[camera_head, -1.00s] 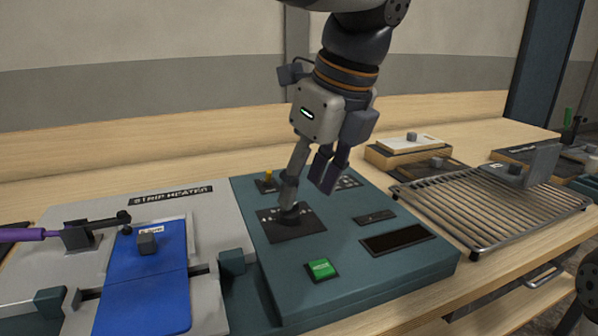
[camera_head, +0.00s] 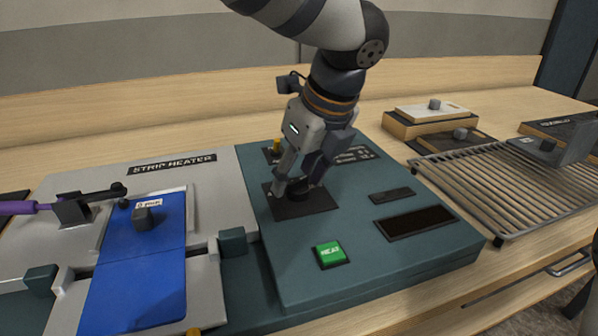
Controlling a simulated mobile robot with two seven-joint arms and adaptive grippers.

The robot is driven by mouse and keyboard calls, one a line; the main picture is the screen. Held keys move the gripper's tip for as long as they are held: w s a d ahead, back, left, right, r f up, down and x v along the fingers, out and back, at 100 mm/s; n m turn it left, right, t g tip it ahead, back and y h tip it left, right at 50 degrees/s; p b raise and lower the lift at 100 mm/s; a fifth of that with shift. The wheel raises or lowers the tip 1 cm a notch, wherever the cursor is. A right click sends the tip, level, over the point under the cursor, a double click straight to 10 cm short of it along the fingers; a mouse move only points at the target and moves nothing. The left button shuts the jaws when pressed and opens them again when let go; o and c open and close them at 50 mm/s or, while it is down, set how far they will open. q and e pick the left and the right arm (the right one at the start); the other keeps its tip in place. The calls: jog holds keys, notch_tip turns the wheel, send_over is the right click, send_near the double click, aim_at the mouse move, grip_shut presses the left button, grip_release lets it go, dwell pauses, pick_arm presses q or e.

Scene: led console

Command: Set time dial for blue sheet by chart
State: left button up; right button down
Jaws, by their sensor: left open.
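A teal control panel (camera_head: 365,265) belongs to the machine marked STRIP HEATER. On it, a dark dial (camera_head: 298,189) sits on a black square plate (camera_head: 318,206). My left gripper (camera_head: 295,188) points down at the dial, with its fingers open and around or beside it; contact is not clear. The fingers hide most of the dial and its markings. The blue sheet (camera_head: 140,285) lies on the grey bed at left, with a grey block and a small white label (camera_head: 149,204) on it. A small plate with pale lettering (camera_head: 352,155) lies behind the gripper, too small to read.
A green button (camera_head: 329,254), a dark display (camera_head: 415,223) and a yellow-topped control (camera_head: 277,146) are on the panel. A wire rack (camera_head: 500,190) stands at right. A purple-handled lever (camera_head: 20,208) is at left. Blocks (camera_head: 430,115) stand at the back right.

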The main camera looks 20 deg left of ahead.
pick_arm(q)
jog(key=c, duration=1.1)
jog(key=shift+o, duration=0.2)
jog(key=shift+n, duration=0.3)
jog(key=n+g, duration=0.1)
jog(key=n, duration=0.2)
jog(key=shift+w+y, duration=0.1)
jog(key=shift+y, duration=0.2)
jog(key=n+g, duration=0.2)
jog(key=n, duration=0.2)
jog(key=shift+f, duration=0.1)
jog(key=n+g+b, duration=0.1)
jog(key=n+g, duration=0.1)
jog(key=n, duration=0.3)
jog(key=n+h, duration=0.1)
jog(key=n, duration=0.1)
jog(key=n+g, duration=0.1)
jog(key=n, duration=0.2)
jog(key=shift+h+b, duration=0.4)
pick_arm(e)
jog(key=s+f, duration=0.1)
jog(key=s+f+g, duration=0.1)
jog(key=shift+s+f, duration=0.2)
jog(key=shift+s, duration=0.1)
pick_arm(q)
jog(key=shift+n, duration=0.3)
